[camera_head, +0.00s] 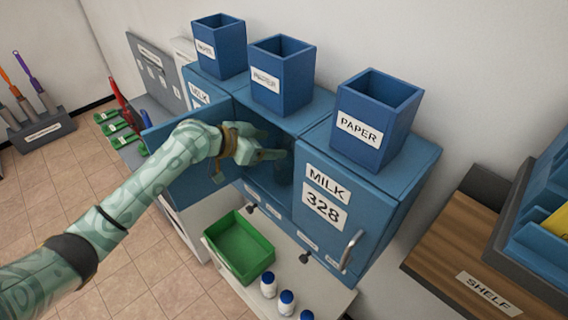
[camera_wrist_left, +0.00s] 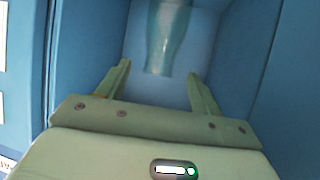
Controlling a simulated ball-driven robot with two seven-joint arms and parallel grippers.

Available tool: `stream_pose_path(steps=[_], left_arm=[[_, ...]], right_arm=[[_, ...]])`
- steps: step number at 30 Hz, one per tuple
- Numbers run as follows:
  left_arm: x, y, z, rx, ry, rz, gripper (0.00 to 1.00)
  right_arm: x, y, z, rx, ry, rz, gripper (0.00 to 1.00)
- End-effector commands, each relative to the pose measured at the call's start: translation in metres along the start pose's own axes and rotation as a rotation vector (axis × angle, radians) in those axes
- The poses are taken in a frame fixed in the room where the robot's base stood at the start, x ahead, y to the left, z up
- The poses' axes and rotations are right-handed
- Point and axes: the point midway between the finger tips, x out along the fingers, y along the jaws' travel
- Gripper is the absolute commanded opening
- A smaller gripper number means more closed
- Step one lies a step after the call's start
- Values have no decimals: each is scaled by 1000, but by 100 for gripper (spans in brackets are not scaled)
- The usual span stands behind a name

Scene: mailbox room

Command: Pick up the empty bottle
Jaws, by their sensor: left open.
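The empty bottle is a clear, bluish bottle (camera_wrist_left: 168,38) in the left wrist view, inside a blue compartment, its narrow end toward my gripper. In the head view it shows only dimly (camera_head: 285,168) inside the open middle milk box (camera_head: 262,182). My left gripper (camera_head: 283,154) reaches into that box. In the left wrist view its two fingers (camera_wrist_left: 159,86) are spread, with nothing between them, and the bottle is just beyond the tips. My right gripper is not in view.
The open blue door (camera_head: 185,165) is behind my left forearm. A closed milk box labelled 328 (camera_head: 345,215) stands to the right. Blue paper bins (camera_head: 281,80) stand on top. Below are a green crate (camera_head: 240,250) and several white bottles with blue caps (camera_head: 268,286).

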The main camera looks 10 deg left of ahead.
Motion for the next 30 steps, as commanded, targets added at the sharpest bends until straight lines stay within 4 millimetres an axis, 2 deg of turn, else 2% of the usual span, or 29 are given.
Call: stream_pose_path(steps=[4, 10, 13, 19, 20, 24, 27, 30], left_arm=[[16, 0, 0, -3, 1, 1, 66], [49, 0, 1, -2, 0, 1, 66], [56, 0, 0, -1, 0, 1, 66], [56, 0, 0, 0, -1, 0, 66], [56, 0, 0, 0, -1, 0, 63], [56, 0, 0, 0, -1, 0, 24], [56, 0, 0, -1, -1, 0, 0], [56, 0, -1, -1, 1, 0, 0]], right_arm=[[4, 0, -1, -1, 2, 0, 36], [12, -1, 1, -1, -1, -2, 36], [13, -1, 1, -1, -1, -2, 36], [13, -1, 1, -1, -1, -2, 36], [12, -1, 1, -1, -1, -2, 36], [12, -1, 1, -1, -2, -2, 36], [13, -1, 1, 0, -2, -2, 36], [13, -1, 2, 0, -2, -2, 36]])
